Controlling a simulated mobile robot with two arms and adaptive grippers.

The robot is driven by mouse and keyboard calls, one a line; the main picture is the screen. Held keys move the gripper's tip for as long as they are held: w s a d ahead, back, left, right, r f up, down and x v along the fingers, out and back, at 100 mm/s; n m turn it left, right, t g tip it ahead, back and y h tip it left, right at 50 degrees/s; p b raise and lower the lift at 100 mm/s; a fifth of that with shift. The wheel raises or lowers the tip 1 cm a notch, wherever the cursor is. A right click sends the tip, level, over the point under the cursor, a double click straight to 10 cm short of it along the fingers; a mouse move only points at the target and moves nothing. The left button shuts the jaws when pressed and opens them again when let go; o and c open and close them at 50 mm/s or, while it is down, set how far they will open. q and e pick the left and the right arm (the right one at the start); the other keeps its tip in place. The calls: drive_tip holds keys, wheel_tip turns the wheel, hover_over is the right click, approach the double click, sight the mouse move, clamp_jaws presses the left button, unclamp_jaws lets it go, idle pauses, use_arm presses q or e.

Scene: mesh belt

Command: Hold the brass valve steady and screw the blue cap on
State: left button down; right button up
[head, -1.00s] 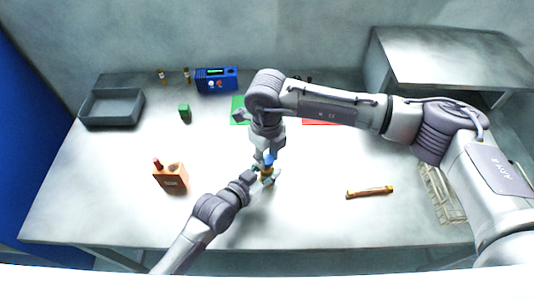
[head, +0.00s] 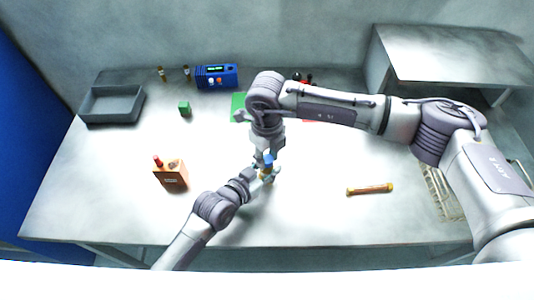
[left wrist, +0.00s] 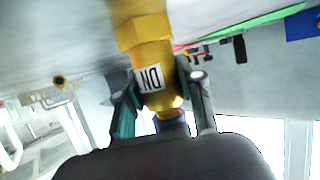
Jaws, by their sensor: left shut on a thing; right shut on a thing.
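The brass valve (head: 266,174) is near the middle of the table in the head view, mostly covered by the grippers. In the left wrist view the valve (left wrist: 152,58) is large and yellow, with a hex section and a white label. My left gripper (head: 262,176) is shut on the valve, one finger on each side. The blue cap (head: 268,159) shows just above the valve. My right gripper (head: 267,153) comes down from above and is shut on the cap. Whether the cap's thread is engaged cannot be told.
An orange box (head: 171,175) stands left of my left arm. A brass-ended rod (head: 370,188) lies on the right. A grey tray (head: 112,116), green block (head: 184,108) and blue device (head: 216,76) are at the back left. A wire rack (head: 437,190) is at the right edge.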

drive_tip(key=m, duration=1.5)
drive_tip(key=shift+m, duration=0.4)
drive_tip(key=m, duration=0.9)
drive_tip(key=shift+m, duration=0.3)
drive_tip(key=shift+a+m, duration=0.1)
drive_tip(key=shift+m, duration=1.1)
drive_tip(key=shift+a+m, duration=0.45)
drive_tip(key=shift+m, duration=0.45)
drive_tip(key=shift+o, duration=0.2)
drive_tip(key=shift+a+r+m, duration=0.1)
drive_tip(key=shift+m, duration=0.8)
drive_tip(key=shift+d+m, duration=0.5)
drive_tip(key=shift+d, duration=0.15)
